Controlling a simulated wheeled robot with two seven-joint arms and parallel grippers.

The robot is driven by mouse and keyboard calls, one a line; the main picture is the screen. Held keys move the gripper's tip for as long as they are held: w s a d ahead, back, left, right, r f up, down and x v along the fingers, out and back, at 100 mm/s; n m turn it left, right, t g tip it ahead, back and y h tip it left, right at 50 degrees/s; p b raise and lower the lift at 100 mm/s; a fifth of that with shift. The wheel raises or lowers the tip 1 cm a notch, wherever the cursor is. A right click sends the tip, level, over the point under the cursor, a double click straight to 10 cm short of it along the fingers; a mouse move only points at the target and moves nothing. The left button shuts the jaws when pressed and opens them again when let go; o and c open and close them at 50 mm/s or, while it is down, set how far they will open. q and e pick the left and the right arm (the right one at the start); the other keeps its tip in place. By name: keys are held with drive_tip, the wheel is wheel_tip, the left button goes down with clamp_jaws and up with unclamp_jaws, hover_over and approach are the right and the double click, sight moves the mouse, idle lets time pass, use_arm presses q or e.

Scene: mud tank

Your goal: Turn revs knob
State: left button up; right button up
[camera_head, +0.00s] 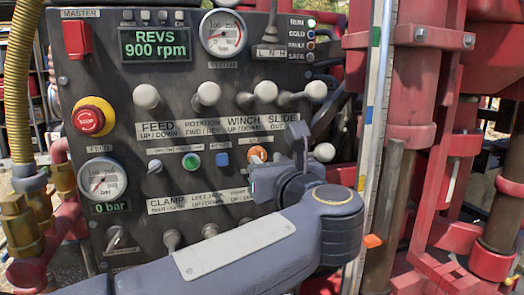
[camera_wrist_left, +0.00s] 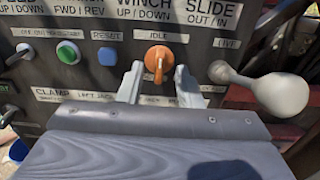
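The revs knob (camera_head: 257,153) is a small orange rotary knob on the dark control panel, below the WINCH label. In the left wrist view the orange knob (camera_wrist_left: 159,60) sits under an IDLE label, its grip ridge roughly upright. My left gripper (camera_wrist_left: 159,76) is open, with one pale finger on each side of the knob's lower part. Gaps show between fingers and knob; whether either touches I cannot tell. In the head view the gripper partly covers the panel beside the knob. The display (camera_head: 156,45) reads REVS 900 rpm. My right gripper is not in view.
A white ball-ended lever (camera_wrist_left: 275,95) sticks out close to the right of the gripper. A blue button (camera_wrist_left: 105,57) and a green button (camera_wrist_left: 68,53) lie left of the knob. A row of levers (camera_head: 207,94) stands above. Red machinery (camera_head: 410,130) fills the right.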

sight(262, 156)
use_arm(q)
drive_tip(key=shift+p+x, duration=0.45)
drive_tip(key=shift+x, duration=1.5)
clamp_jaws()
